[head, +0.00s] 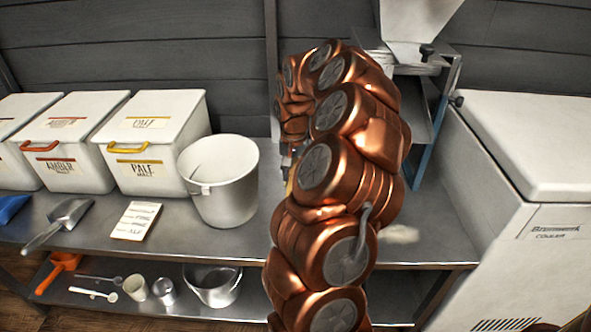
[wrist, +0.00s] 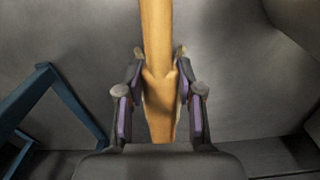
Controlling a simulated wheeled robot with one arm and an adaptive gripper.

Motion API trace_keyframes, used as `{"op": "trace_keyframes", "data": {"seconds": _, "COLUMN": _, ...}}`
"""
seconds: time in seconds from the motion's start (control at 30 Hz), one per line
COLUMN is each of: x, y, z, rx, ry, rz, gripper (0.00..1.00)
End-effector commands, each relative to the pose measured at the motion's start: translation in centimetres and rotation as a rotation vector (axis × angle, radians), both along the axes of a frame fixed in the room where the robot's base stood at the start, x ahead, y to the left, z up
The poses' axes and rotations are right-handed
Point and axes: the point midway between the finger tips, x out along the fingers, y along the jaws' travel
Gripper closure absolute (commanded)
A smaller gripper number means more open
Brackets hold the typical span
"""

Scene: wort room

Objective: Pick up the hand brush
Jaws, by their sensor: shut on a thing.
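In the wrist view a tan wooden handle (wrist: 157,22), which looks like the hand brush's, runs from the top edge down between the fingers. My gripper (wrist: 160,55) is shut on this handle, with one finger on each side. The brush's bristles do not show in the wrist view. In the head view my copper-coloured arm hides most of the gripper and brush. A small pale patch (head: 401,234) shows on the bench just right of my arm; I cannot tell if it is part of the brush.
A white bucket (head: 223,192) stands left of my arm, with a label card (head: 138,220), a metal scoop (head: 62,220) and lidded malt bins (head: 152,141) further left. A mill with a blue frame (head: 424,143) stands behind right. A white cooler (head: 515,220) closes off the right.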

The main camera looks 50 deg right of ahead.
Motion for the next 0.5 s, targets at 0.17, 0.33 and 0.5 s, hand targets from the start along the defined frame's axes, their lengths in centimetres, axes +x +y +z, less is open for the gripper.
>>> {"op": "trace_keyframes", "data": {"seconds": 0.17, "x": 0.0, "y": 0.0, "z": 0.6, "rx": -0.001, "ry": -0.001, "rz": -0.001, "gripper": 1.00}}
{"op": "trace_keyframes", "data": {"seconds": 0.33, "x": 0.1, "y": -0.1, "z": 2.3, "rx": -0.002, "ry": -0.002, "rz": -0.001, "gripper": 1.00}}
{"op": "trace_keyframes", "data": {"seconds": 0.5, "x": 0.0, "y": 0.0, "z": 3.8, "rx": -0.001, "ry": -0.003, "rz": -0.001, "gripper": 1.00}}
